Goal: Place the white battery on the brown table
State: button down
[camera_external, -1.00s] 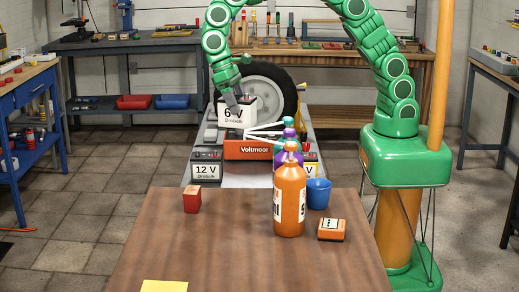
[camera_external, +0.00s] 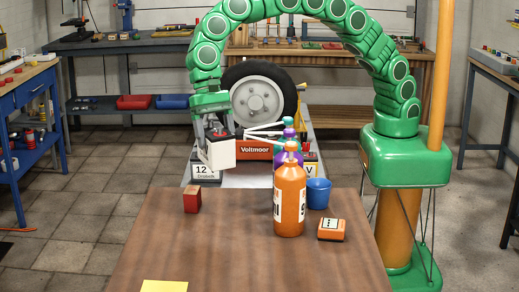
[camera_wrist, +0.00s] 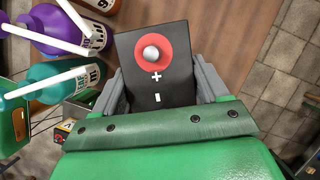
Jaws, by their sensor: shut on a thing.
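The white battery (camera_external: 221,153) hangs in my gripper (camera_external: 217,132) in the external view, in front of the Voltmoor unit and left of it. Its dark top (camera_wrist: 156,82), with a red ring, a round terminal and plus and minus marks, fills the middle of the wrist view. My gripper (camera_wrist: 157,88) is shut on the battery, with a grey finger at each side. The brown table (camera_external: 160,240) is in the foreground; the battery is off its far edge. It also shows beyond the battery in the wrist view (camera_wrist: 235,45).
On the table are a red block (camera_external: 192,200), an orange bottle (camera_external: 289,200), a blue cup (camera_external: 318,193), an orange box (camera_external: 331,230) and a yellow note (camera_external: 164,286). A 12 V battery (camera_external: 204,172) stands behind. The table's left and middle are mostly clear.

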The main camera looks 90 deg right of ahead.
jog(key=s+a+r+m+t, duration=0.1)
jog(key=s+a+m, duration=0.15)
jog(key=a, duration=0.75)
jog(key=s+a+m+t, duration=0.1)
jog(key=s+a+m, duration=0.15)
jog(key=a, duration=0.65)
jog(key=shift+m+y, duration=0.3)
jog(key=shift+y, duration=0.1)
jog(key=shift+d+f, duration=0.1)
jog(key=shift+f, duration=7.35)
jog(key=shift+f, duration=0.1)
grip_release()
jog(key=v, duration=1.2)
